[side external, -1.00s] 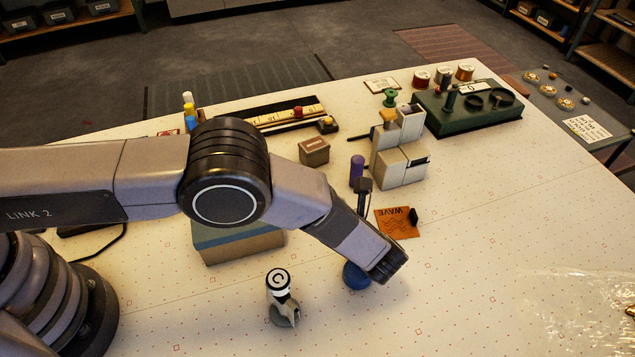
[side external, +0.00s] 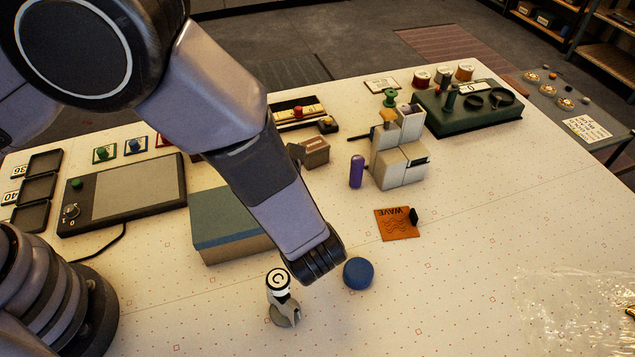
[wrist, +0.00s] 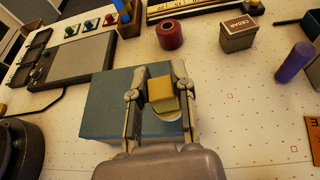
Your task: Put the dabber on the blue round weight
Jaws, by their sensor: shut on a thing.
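The blue round weight (side external: 358,273) lies on the table in the side external view, right of the end of my arm, with nothing on it. It is not in the wrist view. In the wrist view my gripper (wrist: 160,98) is shut on a yellow block-shaped thing with a pale rounded edge under it, apparently the dabber (wrist: 162,90). It shows over the teal-topped block (wrist: 103,108); I cannot tell its height above it. In the side external view my arm hides the fingers and the held thing.
The teal-topped block also shows in the side external view (side external: 226,222). A white black-topped bottle-like object (side external: 278,283) stands left of the weight. A purple cylinder (side external: 356,171), grey blocks (side external: 401,165) and an orange WAVE card (side external: 396,224) are farther back.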

